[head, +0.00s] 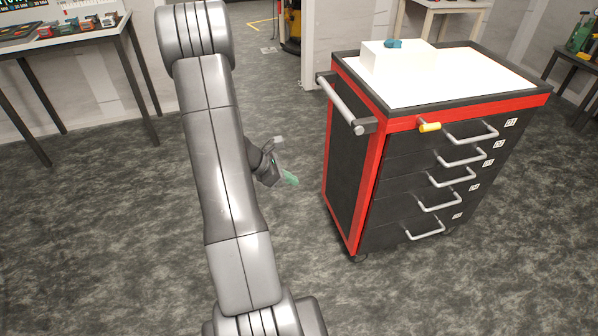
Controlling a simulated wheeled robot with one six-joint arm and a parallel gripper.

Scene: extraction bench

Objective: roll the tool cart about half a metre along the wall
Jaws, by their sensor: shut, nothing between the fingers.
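The tool cart (345,165) stands right of centre in the head view. It is dark grey with a red frame, a white top and several drawers with silver handles. A grey push handle (342,102) runs along its left side. A small yellow piece (429,127) sticks out at the upper front edge. Small casters show under it. My gripper (290,178) is left of the cart, lower than the push handle and apart from it. It is small in view and partly hidden behind my arm; its greenish fingertips look shut and hold nothing.
A white box (397,57) with a small blue object (394,43) sits on the cart top. A table (64,42) with tools stands at the far left, another table (578,58) at the far right. A doorway opens behind. The floor (110,230) around the cart is mostly clear.

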